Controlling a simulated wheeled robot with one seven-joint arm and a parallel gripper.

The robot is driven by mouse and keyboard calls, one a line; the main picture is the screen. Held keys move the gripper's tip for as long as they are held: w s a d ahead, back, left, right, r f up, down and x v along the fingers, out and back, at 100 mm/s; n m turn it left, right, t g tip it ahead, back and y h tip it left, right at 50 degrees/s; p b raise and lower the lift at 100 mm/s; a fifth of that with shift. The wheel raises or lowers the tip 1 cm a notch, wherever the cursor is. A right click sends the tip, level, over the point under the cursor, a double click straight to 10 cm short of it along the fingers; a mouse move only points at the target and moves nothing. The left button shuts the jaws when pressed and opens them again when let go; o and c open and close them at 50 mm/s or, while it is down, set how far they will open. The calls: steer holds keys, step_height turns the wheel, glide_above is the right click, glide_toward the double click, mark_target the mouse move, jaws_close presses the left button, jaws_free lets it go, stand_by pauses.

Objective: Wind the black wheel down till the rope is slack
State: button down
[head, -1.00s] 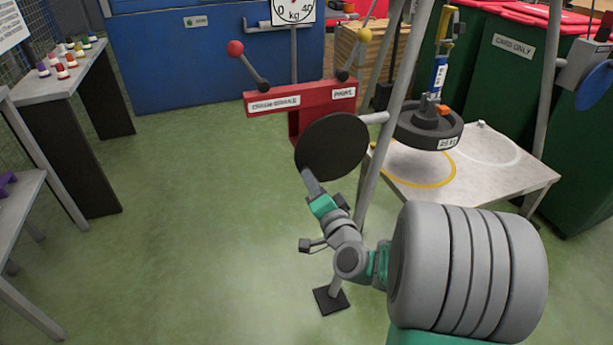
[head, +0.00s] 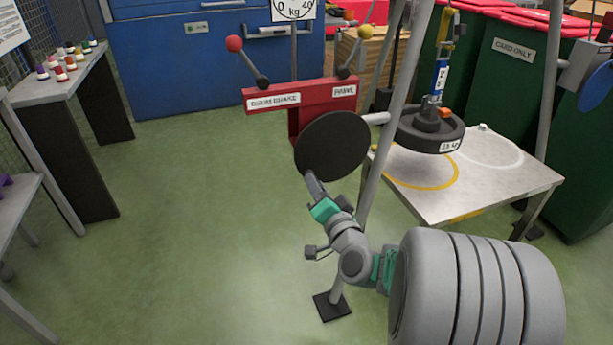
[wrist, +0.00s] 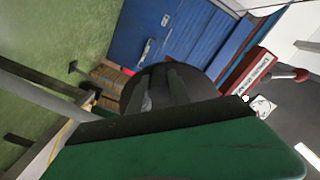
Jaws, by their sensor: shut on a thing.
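The black wheel (head: 333,147) is a flat dark disc on a grey shaft, below a red lever panel. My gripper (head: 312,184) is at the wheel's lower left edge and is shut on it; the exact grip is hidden. In the wrist view the wheel (wrist: 143,82) is a dark disc behind my fingers. A dark round weight (head: 430,132) marked 25 hangs under a blue and white link (head: 440,76) and a yellow hook (head: 447,25). It hangs over the white table (head: 440,205); a gap to the top seems to show. The rope above is not clear.
The red panel (head: 300,95) carries a red-knobbed lever (head: 234,44) and a yellow-knobbed lever (head: 366,33). A grey frame leg (head: 385,150) stands just right of the wheel. Green bins (head: 515,75) stand behind the table. The floor (head: 210,220) at left is clear.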

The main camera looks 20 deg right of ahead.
steer(key=shift+f, duration=0.25)
steer(key=shift+d+f+n+b, duration=0.2)
steer(key=shift+d+n+b, duration=0.1)
steer(key=shift+b, duration=0.35)
steer(key=shift+d+f+n+b, duration=0.4)
steer(key=shift+n+b, duration=0.3)
steer(key=shift+b, duration=0.5)
steer(key=shift+d+f+n+b, duration=0.35)
steer(key=shift+n+b, duration=0.3)
steer(key=shift+b, duration=0.55)
steer(key=shift+d+f+n+b, duration=0.15)
steer(key=shift+d+n+b, duration=0.4)
steer(key=shift+b, duration=0.6)
steer(key=shift+n, duration=0.3)
steer(key=shift+d+f+n, duration=0.25)
steer(key=shift+d+n, duration=0.55)
steer(key=shift+n, duration=0.3)
steer(key=shift+d+f+n, duration=0.1)
steer(key=shift+d+n, duration=0.75)
steer(key=shift+n, duration=0.25)
